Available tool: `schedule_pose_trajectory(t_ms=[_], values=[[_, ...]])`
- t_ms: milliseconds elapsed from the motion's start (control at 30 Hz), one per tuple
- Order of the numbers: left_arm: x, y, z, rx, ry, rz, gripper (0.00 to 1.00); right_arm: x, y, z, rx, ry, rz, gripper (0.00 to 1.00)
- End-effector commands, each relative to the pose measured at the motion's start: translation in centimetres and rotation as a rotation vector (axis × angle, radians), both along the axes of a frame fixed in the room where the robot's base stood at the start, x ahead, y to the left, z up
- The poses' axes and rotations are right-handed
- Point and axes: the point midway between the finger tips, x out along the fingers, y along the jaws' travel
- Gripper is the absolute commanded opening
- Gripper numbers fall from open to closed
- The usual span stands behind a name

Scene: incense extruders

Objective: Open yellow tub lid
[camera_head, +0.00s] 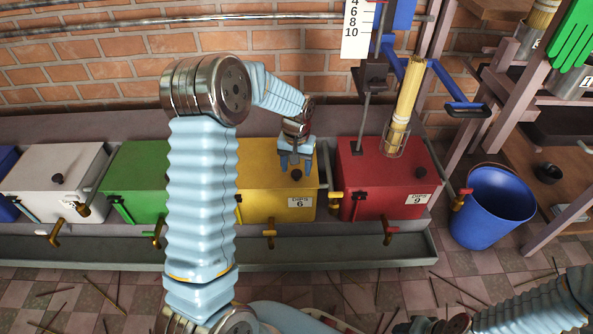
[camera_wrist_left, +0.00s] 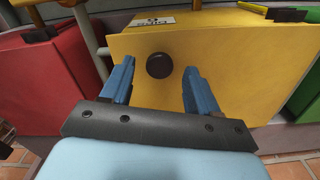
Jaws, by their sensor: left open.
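The yellow tub (camera_head: 264,207) stands in the row between the green and red tubs, with a label reading 6 on its front. Its lid (camera_head: 252,158) lies flat and closed on top. My left gripper (camera_head: 296,166) is over the right part of this lid, pointing down at the dark round knob (camera_head: 296,175). In the left wrist view the gripper (camera_wrist_left: 158,82) is open, and the knob (camera_wrist_left: 159,65) shows between and just beyond its two blue fingers. The fingers look apart from the knob. In the head view my right arm is at the lower right, its gripper's fingers not visible.
A red tub (camera_head: 384,190) with a rod and a bundle of sticks above it stands to the right. A green tub (camera_head: 133,180) and a white tub (camera_head: 50,180) stand to the left. A blue bucket (camera_head: 490,212) is farther right. Sticks litter the floor.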

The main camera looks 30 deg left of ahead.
Motion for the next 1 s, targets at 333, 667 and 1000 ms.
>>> schedule_pose_trajectory(t_ms=[333,667,1000], values=[[0.00,0.00,-1.26,-0.001,-0.001,0.000,0.60,0.03,-0.01,-0.24,0.000,-0.002,-0.001,0.43],[0.00,0.00,-1.24,-0.001,0.000,0.000,0.24,0.03,-0.01,-0.24,0.000,-0.001,0.000,0.43],[0.00,0.00,-1.23,-0.001,0.000,0.000,0.00,0.03,-0.01,-0.24,0.000,-0.001,0.000,0.43]])
